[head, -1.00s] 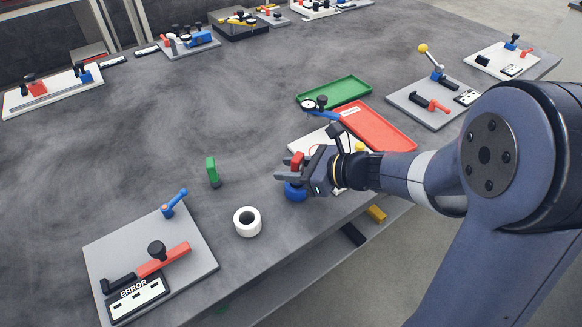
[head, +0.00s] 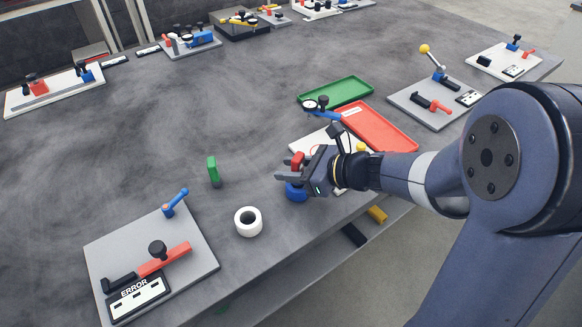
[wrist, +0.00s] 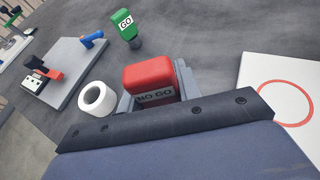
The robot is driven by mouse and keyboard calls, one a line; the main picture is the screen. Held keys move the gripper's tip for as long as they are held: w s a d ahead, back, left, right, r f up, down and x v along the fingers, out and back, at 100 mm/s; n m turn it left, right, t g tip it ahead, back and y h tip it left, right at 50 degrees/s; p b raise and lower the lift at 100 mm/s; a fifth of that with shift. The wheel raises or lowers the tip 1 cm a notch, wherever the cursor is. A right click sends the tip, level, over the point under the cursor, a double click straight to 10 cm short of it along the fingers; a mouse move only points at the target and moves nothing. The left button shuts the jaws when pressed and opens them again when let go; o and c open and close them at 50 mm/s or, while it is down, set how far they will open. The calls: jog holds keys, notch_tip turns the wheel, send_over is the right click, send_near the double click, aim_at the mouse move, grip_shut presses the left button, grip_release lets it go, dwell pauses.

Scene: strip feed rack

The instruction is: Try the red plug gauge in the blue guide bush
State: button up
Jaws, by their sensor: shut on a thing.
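My gripper (head: 302,175) is shut on the red plug gauge (wrist: 150,77), which carries a "NO GO" label in the wrist view. The red handle also shows between the fingers in the head view (head: 297,160). The blue guide bush (head: 296,193) stands on the table directly below the gripper. The gauge's lower end is hidden by the fingers, so I cannot tell whether it is in the bush or above it. The bush is hidden in the wrist view.
A green "GO" gauge (head: 213,171) and a white ring (head: 248,222) stand to the left. A grey plate (head: 195,245) with a red clamp is front left.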

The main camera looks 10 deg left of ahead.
jog(key=shift+f, duration=0.15)
jog(key=shift+f+b, duration=0.25)
jog(key=shift+b, duration=0.1)
jog(key=shift+r, duration=0.2)
jog(key=shift+r+p, duration=0.25)
jog(key=shift+p, duration=0.1)
dwell(0.7)
